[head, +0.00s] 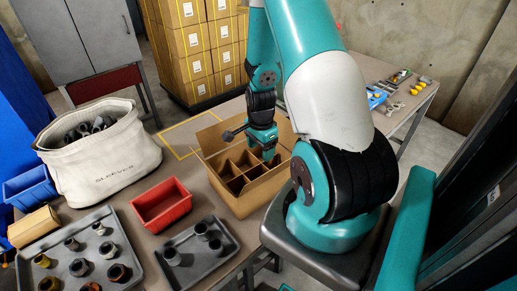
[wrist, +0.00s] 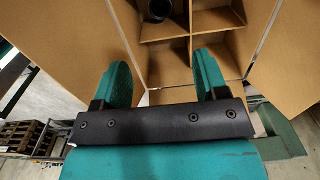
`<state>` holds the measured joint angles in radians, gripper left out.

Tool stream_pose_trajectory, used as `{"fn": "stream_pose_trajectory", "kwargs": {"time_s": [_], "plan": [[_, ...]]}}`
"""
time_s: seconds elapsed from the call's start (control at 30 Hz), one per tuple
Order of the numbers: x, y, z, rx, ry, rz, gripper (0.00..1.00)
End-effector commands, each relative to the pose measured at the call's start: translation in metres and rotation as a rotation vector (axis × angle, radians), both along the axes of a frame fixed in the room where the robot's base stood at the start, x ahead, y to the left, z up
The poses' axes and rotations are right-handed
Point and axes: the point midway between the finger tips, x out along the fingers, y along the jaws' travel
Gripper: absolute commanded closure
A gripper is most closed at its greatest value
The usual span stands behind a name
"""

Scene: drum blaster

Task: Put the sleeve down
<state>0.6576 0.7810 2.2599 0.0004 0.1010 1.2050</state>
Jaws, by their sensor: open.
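My gripper (head: 266,153) is over the right part of an open cardboard box (head: 258,196) with divided compartments. In the wrist view the two teal fingers (wrist: 165,75) are apart, with nothing between them. A dark round sleeve (wrist: 158,9) shows beyond the fingertips at the top edge of the wrist view. It is in a compartment of the box, apart from the fingers, and is partly cut off. In the head view the arm and box walls hide part of the compartments.
A white bag marked SLEEVES (head: 105,165) holds several dark sleeves. Two grey trays with sleeves, one large (head: 52,247) and one smaller (head: 190,277), lie at the front. A red bin (head: 163,211) stands left of the box. Small parts (head: 395,88) lie at the table's far right.

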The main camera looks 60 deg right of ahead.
Motion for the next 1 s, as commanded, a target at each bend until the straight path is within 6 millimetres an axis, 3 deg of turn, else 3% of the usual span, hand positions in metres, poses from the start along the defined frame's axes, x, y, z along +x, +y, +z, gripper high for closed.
{"fn": "stream_pose_trajectory", "kwargs": {"time_s": [0.2, 0.3, 0.37, 0.47, 0.53, 0.6, 0.73, 0.83, 1.0], "plan": [[0.002, 0.002, 0.007, 0.001, -0.003, 0.013, 0.33], [0.016, 0.019, 0.025, 0.011, -0.026, 0.12, 0.33], [0.03, 0.042, 0.047, 0.024, -0.055, 0.257, 0.33], [0.051, 0.105, 0.099, 0.058, -0.122, 0.603, 0.33], [0.052, 0.16, 0.138, 0.086, -0.175, 0.901, 0.33], [0.04, 0.213, 0.175, 0.11, -0.229, 1.208, 0.33], [-0.008, 0.291, 0.228, 0.14, -0.324, 1.748, 0.33], [-0.049, 0.326, 0.254, 0.151, -0.384, 2.079, 0.33], [-0.092, 0.351, 0.274, 0.156, -0.442, 2.396, 0.33]]}}
